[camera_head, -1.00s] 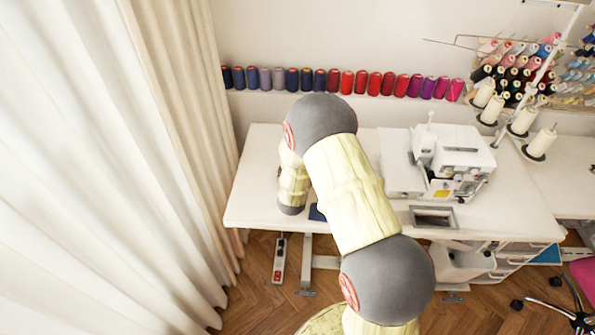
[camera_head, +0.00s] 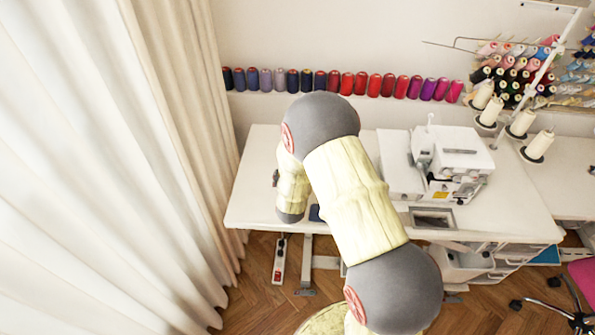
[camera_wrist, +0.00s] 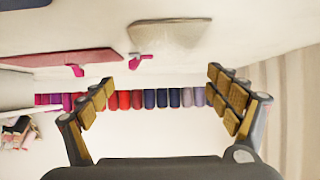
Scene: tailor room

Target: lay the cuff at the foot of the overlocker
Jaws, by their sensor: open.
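The overlocker (camera_head: 455,160) is the white machine on the right part of the white table in the head view. A small dark blue flat piece (camera_head: 317,213) lies near the table's front edge, partly hidden behind my arm; I cannot tell surely whether it is the cuff. No cuff is clear in the wrist view. My gripper (camera_wrist: 160,85) is open in the wrist view, with nothing between its fingers. In the head view my arm hides most of it, over the left part of the table.
A row of thread spools (camera_head: 375,85) runs along the wall, also showing behind my fingers in the wrist view (camera_wrist: 162,98). The white table (camera_head: 250,195) is clear at the left. A curtain (camera_head: 100,170) hangs close by. Thread cones (camera_head: 539,145) stand at the right.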

